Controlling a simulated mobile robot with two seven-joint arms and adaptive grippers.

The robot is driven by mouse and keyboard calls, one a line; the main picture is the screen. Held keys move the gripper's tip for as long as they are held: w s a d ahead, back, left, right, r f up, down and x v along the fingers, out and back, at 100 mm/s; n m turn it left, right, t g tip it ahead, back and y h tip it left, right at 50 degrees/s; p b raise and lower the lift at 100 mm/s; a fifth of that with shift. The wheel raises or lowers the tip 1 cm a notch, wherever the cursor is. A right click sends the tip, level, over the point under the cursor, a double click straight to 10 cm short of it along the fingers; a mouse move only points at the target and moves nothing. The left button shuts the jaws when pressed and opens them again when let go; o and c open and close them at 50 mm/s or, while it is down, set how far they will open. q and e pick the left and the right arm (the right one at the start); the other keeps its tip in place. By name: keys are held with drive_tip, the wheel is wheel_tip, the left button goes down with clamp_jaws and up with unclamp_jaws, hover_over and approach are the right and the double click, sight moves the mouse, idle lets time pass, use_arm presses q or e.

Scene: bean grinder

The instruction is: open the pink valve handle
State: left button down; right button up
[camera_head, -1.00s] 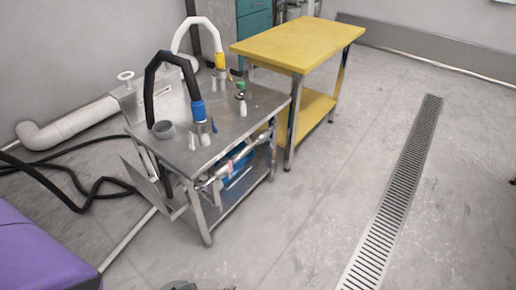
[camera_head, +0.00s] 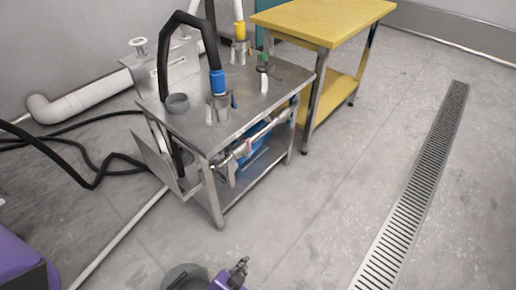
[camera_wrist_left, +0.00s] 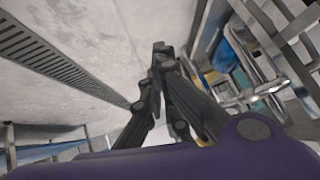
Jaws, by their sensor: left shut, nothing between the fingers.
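A small pinkish-red part (camera_head: 248,147) shows on the metal pipe (camera_head: 262,135) along the front side of the steel table; it is too small to make out its shape or whether it is the valve handle. My left gripper (camera_head: 239,267) is at the bottom of the head view, below and apart from the pipe and table. In the left wrist view its dark fingers (camera_wrist_left: 160,55) are together and empty. Pipes (camera_wrist_left: 262,90) show to the right of the fingers there. My right gripper is not in view.
A yellow table (camera_head: 330,20) is behind. The floor to the right, with a drain grate (camera_head: 420,190), is clear.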

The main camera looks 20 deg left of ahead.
sight(249, 146)
use_arm(q)
drive_tip(key=w+d+m+t+y+b, duration=0.25)
drive_tip(key=w+b, duration=0.25)
drive_tip(key=w, duration=1.7)
drive_tip(key=w+r+m+t+y+b, duration=0.2)
drive_tip(key=w+r+m+y+b, duration=0.1)
drive_tip(key=w+r+y, duration=0.85)
drive_tip(key=w+a+r+h+b, duration=0.1)
drive_tip(key=w+a+r+h, duration=0.1)
drive_tip(key=a, duration=0.7)
drive_tip(key=shift+w, duration=0.4)
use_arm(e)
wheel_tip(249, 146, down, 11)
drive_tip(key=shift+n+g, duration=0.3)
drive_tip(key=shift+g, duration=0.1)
use_arm(q)
drive_tip(key=shift+t, duration=0.25)
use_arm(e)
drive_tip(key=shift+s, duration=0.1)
use_arm(q)
drive_tip(key=shift+b, duration=0.35)
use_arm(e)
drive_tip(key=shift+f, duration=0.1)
